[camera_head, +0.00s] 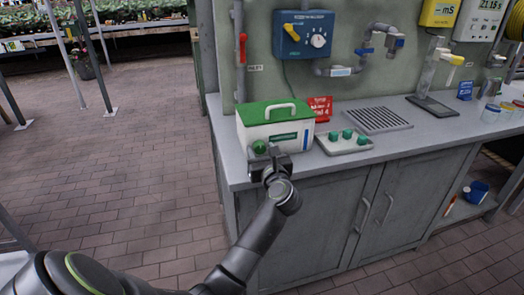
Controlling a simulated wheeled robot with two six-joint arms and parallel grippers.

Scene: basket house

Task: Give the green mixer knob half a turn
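The mixer is a white box (289,134) with a green lid and a pale handle, standing on the grey counter at its left end. Its green knob (259,147) is low on the left part of its front face, and part of it shows just above my gripper. My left gripper (264,157) is right at the knob, in front of the box, and comes up from below. Its dark fingers overlap the knob's lower edge in the picture. I cannot tell whether they touch it or how far apart they are. My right gripper is not in view.
A pale tray with several green knob-like pieces (347,135) lies right of the mixer. A red sign (320,108) stands behind it, and a drain grate (376,120) is further right. A blue control box (303,35) hangs above. The paved floor at left is clear.

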